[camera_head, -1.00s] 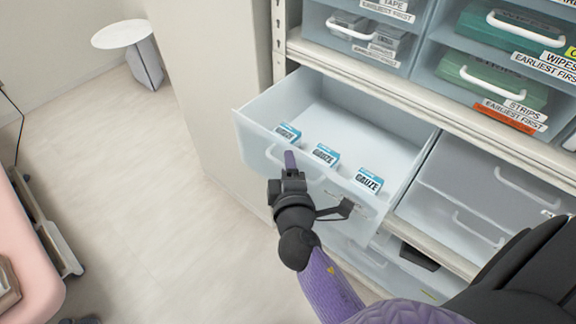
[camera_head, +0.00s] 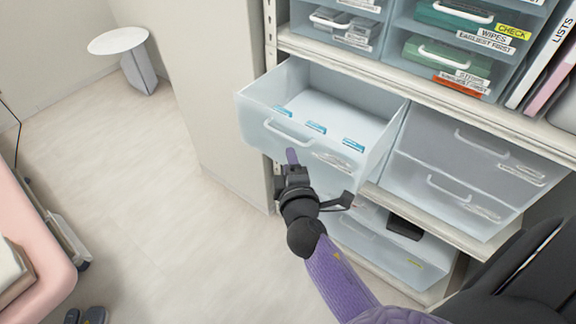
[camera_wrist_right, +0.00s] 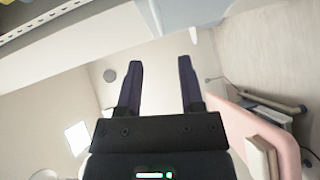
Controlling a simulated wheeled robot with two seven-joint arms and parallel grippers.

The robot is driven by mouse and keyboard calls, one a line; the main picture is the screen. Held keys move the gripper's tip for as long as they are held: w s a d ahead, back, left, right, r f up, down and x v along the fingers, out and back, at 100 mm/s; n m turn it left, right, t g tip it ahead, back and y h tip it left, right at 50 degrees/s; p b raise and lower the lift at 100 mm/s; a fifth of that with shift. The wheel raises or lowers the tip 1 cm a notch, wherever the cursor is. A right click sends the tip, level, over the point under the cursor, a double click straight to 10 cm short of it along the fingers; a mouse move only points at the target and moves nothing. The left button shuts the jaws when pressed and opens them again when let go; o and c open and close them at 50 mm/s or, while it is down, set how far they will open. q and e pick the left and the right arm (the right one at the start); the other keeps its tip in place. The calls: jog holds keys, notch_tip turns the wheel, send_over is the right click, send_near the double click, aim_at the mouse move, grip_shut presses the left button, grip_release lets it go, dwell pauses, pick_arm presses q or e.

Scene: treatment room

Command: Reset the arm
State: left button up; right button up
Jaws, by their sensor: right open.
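My right gripper (camera_head: 292,160) is in front of the open upper drawer (camera_head: 268,97), just below and beside its handle (camera_head: 288,132). In the right wrist view, the right gripper (camera_wrist_right: 160,75) shows two purple fingers spread apart with nothing between them. Whether the gripper touches the drawer front cannot be told. My left gripper is not in view.
Closed translucent drawers (camera_head: 462,165) stand to the right, with labelled bins (camera_head: 448,58) above. A lower drawer (camera_head: 385,250) is under the open one. A round white side table (camera_head: 117,41) and a pink bed (camera_head: 30,235) are at the left. The floor (camera_head: 150,190) between is clear.

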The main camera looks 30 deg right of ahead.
jog(key=s+a+f+m+g+y, duration=0.2)
jog(key=s+f+g, duration=0.2)
jog(key=s+f, duration=0.55)
jog(key=s+a+f+m+g+y, duration=0.15)
jog(key=s+f+g, duration=0.25)
jog(key=f, duration=1.1)
jog(key=s+f+m+g+y, duration=0.1)
jog(key=s+f+m+g, duration=0.2)
jog(key=s, duration=0.9)
jog(key=s+f+m+g+y, duration=0.1)
jog(key=s+f+m+g, duration=0.2)
jog(key=s, duration=0.9)
notch_tip(320, 180, down, 4)
jog(key=shift+d+r+g, duration=0.2)
jog(key=shift+g, duration=0.2)
